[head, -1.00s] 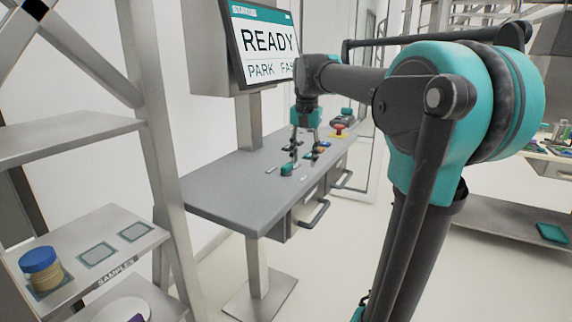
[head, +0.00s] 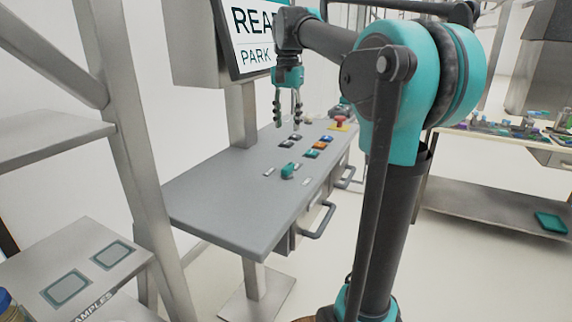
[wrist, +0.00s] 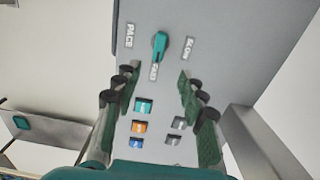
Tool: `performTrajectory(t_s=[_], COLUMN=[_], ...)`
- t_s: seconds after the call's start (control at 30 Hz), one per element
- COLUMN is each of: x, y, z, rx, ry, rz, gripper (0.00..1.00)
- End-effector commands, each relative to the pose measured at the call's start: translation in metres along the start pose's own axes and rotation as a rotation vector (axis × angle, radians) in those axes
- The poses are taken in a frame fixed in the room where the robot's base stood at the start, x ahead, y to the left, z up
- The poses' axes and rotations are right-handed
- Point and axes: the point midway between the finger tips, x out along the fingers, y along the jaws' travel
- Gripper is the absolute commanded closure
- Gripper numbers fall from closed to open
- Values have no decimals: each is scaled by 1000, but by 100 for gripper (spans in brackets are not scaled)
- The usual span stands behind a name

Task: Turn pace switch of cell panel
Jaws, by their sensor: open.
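The pace switch is a teal knob (head: 288,170) on the grey cell panel (head: 225,195). In the wrist view the knob (wrist: 160,46) lies between the labels PACE (wrist: 130,35) and SLOW (wrist: 190,48), with its narrow end toward the FAST label (wrist: 153,70). My gripper (head: 287,118) is open and empty, raised above the panel, with its fingers pointing down. In the wrist view my gripper (wrist: 157,82) has its fingers spread apart, and the knob shows beyond the tips, clear of both.
Several coloured buttons (head: 318,148) and a red stop button (head: 339,121) sit behind the switch. A status screen (head: 250,40) stands above the panel, partly hidden by my arm. A steel shelf frame (head: 125,130) is at left. The panel's front part is clear.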

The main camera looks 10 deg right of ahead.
Motion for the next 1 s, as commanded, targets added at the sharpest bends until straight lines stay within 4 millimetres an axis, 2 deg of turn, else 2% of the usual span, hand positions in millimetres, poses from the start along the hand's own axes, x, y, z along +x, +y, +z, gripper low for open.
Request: performTrajectory(t_s=[0.6,0.8,1.0], x=[120,143,151], y=[0,0,0], z=[0,0,0], rx=[0,-1,-1], ry=[0,0,0], rz=[0,0,0], gripper=[59,59,59])
